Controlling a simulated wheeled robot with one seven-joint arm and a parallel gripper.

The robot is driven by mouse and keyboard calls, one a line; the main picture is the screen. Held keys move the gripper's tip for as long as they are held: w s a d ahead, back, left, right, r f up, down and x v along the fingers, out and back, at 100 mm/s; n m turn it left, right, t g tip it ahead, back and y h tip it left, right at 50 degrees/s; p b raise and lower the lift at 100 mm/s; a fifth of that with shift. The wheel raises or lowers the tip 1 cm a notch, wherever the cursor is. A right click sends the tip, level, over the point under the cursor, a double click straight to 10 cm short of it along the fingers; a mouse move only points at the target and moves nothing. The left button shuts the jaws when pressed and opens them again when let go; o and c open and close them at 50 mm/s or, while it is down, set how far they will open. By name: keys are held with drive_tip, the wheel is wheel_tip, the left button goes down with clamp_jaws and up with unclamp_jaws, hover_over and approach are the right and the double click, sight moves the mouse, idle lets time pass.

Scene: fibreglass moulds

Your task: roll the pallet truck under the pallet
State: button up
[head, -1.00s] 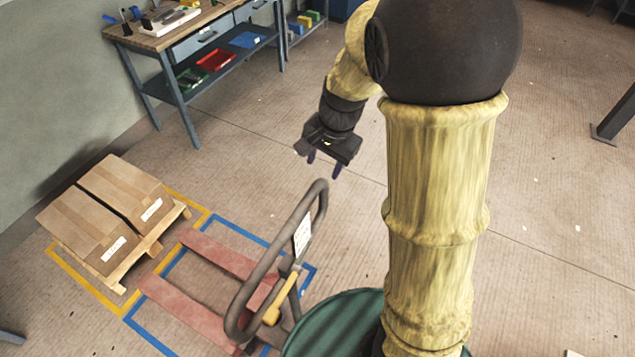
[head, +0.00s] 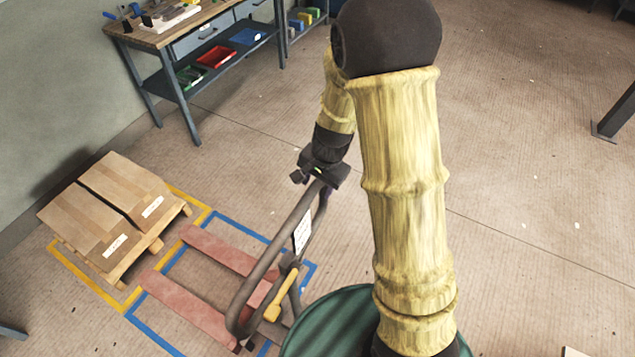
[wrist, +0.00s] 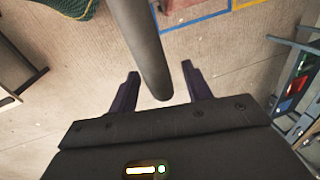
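The pallet truck has red forks (head: 190,300) and a tall dark loop handle (head: 262,270) with a white label and a yellow lever. It stands inside the blue floor outline, its fork tips close to the pallet. The wooden pallet (head: 150,252) carries two brown cartons (head: 120,205) inside the yellow outline. My gripper (head: 318,183) is at the top end of the handle. In the wrist view my gripper (wrist: 160,85) is open, with the dark handle tube (wrist: 142,45) reaching between its two separated fingers. Whether a finger touches the tube I cannot tell.
A workbench (head: 165,35) with tools and coloured trays stands against the wall at the upper left. A dark metal leg (head: 615,125) stands at the right. The floor (head: 530,190) to the right of my arm is mostly clear.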

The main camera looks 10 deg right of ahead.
clamp_jaws()
idle(1.3)
